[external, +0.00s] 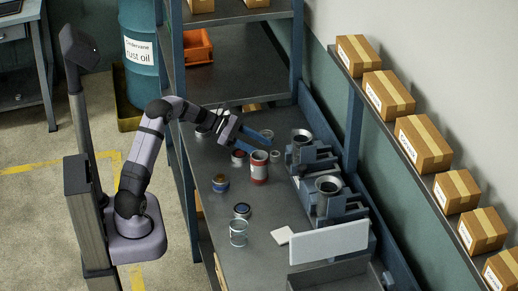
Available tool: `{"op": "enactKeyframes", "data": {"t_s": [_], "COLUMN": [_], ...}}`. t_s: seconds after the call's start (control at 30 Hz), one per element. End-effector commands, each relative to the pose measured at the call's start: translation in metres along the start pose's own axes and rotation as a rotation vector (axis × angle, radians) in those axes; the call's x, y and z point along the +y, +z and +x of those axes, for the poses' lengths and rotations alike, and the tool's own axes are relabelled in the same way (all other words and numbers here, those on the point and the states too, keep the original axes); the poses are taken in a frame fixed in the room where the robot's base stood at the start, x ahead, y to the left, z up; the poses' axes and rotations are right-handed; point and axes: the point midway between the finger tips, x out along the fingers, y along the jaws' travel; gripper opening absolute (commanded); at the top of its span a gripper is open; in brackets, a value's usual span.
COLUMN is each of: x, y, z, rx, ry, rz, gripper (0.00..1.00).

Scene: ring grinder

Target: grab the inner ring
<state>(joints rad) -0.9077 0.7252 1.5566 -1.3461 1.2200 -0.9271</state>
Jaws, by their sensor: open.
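My gripper (269,137) reaches over the workbench (205,235) from the left, its blue fingers apart with nothing visible between them. A small pale ring-like piece (275,156) lies on the bench just beyond the red-and-white can (259,168). I cannot tell for sure whether it is the inner ring. My gripper is above and slightly left of it, apart from it.
A white panel (328,243) stands at the front right. A shelf post (297,45) rises behind. The bench between jars and machines is fairly clear.

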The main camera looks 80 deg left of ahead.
Motion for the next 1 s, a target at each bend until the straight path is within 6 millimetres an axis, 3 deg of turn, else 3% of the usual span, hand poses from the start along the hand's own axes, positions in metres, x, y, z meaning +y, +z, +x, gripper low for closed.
{"op": "enactKeyframes", "data": {"t_s": [0.3, 0.57, 0.77, 1.0], "x": [-0.001, 0.0, -0.001, 0.0], "y": [-0.001, -0.002, -0.002, -0.001], "z": [0.037, 0.04, 0.04, 0.04], "rx": [0.0, 0.0, 0.0, -0.001], "ry": [-0.003, 0.0, 0.0, 0.0], "rz": [0.001, 0.001, 0.001, 0.001], "gripper": [0.51, 0.51, 0.08, 0.04]}}
